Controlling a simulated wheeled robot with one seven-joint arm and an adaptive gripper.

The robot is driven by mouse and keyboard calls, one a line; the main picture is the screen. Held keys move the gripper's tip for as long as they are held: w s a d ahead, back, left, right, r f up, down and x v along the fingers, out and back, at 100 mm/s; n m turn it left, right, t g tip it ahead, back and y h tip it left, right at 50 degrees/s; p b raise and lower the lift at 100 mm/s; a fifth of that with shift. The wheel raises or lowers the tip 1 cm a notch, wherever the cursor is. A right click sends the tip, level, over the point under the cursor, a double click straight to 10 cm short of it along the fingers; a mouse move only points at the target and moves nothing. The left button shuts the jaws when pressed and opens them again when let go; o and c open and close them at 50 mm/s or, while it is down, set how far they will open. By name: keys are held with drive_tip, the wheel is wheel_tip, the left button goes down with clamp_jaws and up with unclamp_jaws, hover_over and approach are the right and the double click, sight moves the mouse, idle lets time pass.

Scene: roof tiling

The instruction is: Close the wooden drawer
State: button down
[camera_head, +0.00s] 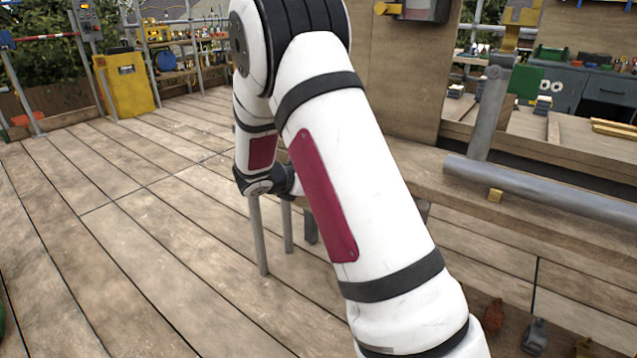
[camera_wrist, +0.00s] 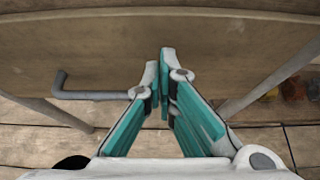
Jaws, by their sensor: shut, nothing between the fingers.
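In the wrist view a broad wooden panel (camera_wrist: 220,50), which looks like the drawer front, spans the upper part of the picture. A grey bent bar handle (camera_wrist: 95,95) sticks out at its lower left. My gripper (camera_wrist: 160,58) has its teal fingers with pale tips together and empty, in front of the panel and right of the handle. I cannot tell whether the tips touch the wood. How far the drawer stands out does not show. In the head view my arm covers the drawer and my gripper cannot be made out.
A wooden workbench (camera_head: 510,205) with a grey pipe (camera_head: 560,190) on it stands at right. Slim metal legs (camera_head: 258,235) show beneath my arm. The plank floor (camera_head: 110,250) at left is mostly clear.

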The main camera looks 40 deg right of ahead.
drive_tip(key=f+p+v, duration=0.1)
drive_tip(key=p+v, duration=0.2)
drive_tip(key=v, duration=0.9)
drive_tip(key=shift+a, duration=0.25)
drive_tip(key=s+r+m+g+y, duration=0.1)
drive_tip(key=s+r+m, duration=0.3)
drive_tip(key=s, duration=0.3)
drive_tip(key=s+a+r+m+g+y, duration=0.15)
drive_tip(key=s+r+m, duration=0.25)
drive_tip(key=s, duration=0.4)
drive_tip(key=s+r+m+g+y, duration=0.1)
drive_tip(key=s+r+m+g, duration=0.1)
drive_tip(key=s+r+m, duration=0.4)
drive_tip(key=s+a+f+m+t+y, duration=0.1)
drive_tip(key=s+a+m+y, duration=0.3)
drive_tip(key=s+a, duration=0.5)
drive_tip(key=s+a+f+m+y, duration=0.1)
drive_tip(key=s+a+m+y, duration=0.3)
drive_tip(key=s, duration=0.9)
wheel_tip(320, 180, up, 28)
drive_tip(key=t+p, duration=0.4)
drive_tip(key=p, duration=2.3)
drive_tip(key=shift+w+d, duration=0.25)
drive_tip(key=shift+w, duration=0.1)
